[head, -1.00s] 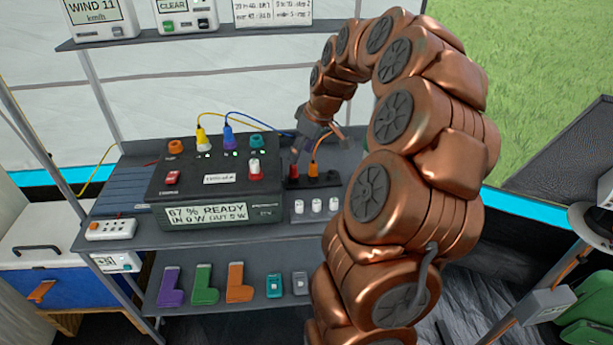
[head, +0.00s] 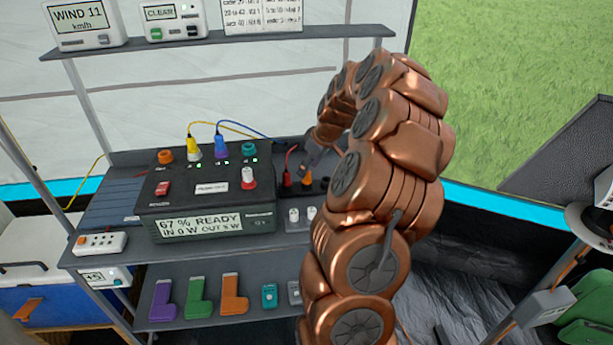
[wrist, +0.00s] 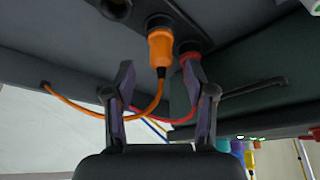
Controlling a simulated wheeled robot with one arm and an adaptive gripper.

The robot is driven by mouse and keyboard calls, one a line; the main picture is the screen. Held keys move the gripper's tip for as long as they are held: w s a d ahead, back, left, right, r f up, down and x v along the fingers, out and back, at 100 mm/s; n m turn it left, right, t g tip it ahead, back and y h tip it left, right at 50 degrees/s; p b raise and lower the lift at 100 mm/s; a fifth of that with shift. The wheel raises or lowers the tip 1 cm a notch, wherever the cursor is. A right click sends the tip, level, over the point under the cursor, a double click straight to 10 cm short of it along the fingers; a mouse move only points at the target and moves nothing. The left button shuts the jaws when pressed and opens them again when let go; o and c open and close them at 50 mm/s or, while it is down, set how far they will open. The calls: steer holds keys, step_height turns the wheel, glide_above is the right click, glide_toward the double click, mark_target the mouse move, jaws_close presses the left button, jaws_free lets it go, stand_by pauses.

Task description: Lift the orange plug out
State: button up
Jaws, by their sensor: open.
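The orange plug (head: 307,181) stands in a dark socket strip right of the black power box, with its orange cable attached. In the wrist view the orange plug (wrist: 160,48) sits in its socket just beyond my fingertips, roughly between their lines. My gripper (wrist: 158,82) is open and empty, one finger either side of the orange cable loop. The red plug (wrist: 189,48) is in the socket beside it, close past the right finger's tip. In the head view my gripper (head: 306,160) is just above the plugs and partly hidden by my arm.
An empty socket (wrist: 117,7) is left of the orange plug in the wrist view. White plugs (head: 295,214) stand in front. A shelf (head: 345,38) runs above.

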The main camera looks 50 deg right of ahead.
steer(key=shift+x, duration=0.95)
steer(key=shift+c, duration=0.3)
steer(key=shift+a, duration=0.1)
jaws_close()
